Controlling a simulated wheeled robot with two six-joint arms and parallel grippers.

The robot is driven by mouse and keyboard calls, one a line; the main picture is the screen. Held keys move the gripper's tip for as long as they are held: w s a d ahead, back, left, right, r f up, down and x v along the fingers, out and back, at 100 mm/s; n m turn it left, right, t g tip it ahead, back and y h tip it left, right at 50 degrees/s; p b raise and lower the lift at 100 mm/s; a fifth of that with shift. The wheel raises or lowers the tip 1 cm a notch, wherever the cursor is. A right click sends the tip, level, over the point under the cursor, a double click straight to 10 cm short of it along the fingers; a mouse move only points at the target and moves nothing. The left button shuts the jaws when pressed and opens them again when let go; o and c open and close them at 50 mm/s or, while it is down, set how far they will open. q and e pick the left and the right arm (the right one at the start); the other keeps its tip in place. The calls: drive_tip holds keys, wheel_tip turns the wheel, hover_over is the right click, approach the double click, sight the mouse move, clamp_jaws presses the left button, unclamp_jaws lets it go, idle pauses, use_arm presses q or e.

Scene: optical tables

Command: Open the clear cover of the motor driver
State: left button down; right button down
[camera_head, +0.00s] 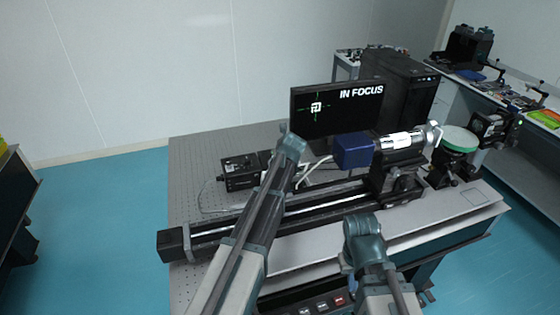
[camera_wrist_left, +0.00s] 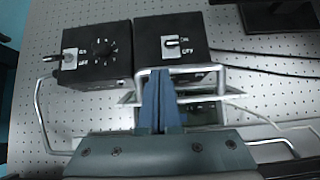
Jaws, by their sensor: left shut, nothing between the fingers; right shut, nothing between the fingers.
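In the left wrist view, my left gripper (camera_wrist_left: 160,102) is shut and empty. Its blue fingers point at a low unit with a greenish panel (camera_wrist_left: 205,113), apparently the motor driver, mostly hidden by the gripper. A clear plate edge (camera_wrist_left: 232,97), apparently its cover, shows beside the fingers. A bent metal loop (camera_wrist_left: 190,68) passes close to the fingers; I cannot tell whether they touch. In the head view, my left wrist is above the table's middle and its fingers are hidden. My right gripper (camera_head: 363,240) is shut at the table's front edge.
Two black switch boxes (camera_wrist_left: 92,55) (camera_wrist_left: 172,42) stand close beyond the left fingers. On the perforated table (camera_head: 190,150), a long rail (camera_head: 215,232) runs along the front. A monitor (camera_head: 335,108), a blue box (camera_head: 352,150) and a silver-barrelled instrument (camera_head: 402,140) stand at the right.

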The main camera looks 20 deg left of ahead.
use_arm(q)
drive_tip(key=shift+w+a, duration=0.45)
drive_tip(key=shift+w, duration=0.25)
use_arm(e)
drive_tip(key=shift+r, duration=0.1)
use_arm(q)
drive_tip(key=shift+r, duration=0.1)
